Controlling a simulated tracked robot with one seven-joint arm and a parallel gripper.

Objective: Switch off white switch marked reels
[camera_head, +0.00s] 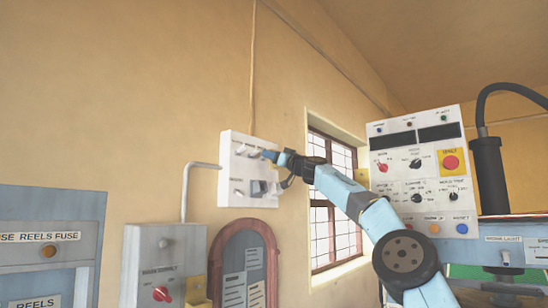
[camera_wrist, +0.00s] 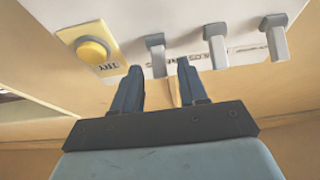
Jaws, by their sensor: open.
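A white switch box (camera_head: 232,183) is fixed to the yellow wall, with small switches on its face. In the wrist view a row of grey lever switches shows: one lever (camera_wrist: 157,58), a middle lever (camera_wrist: 217,50) and a right lever (camera_wrist: 277,40). My gripper (camera_head: 266,154) is at the upper part of the box. In the wrist view my gripper (camera_wrist: 159,68) is open and empty, its fingers on either side of the leftmost lever in the picture. Contact cannot be told.
A round yellow button (camera_wrist: 93,50) marked TRY sits left of the levers. A grey box with a red knob (camera_head: 162,293) is below the switch box. A barred window (camera_head: 322,235) and a control panel (camera_head: 415,165) stand to the right.

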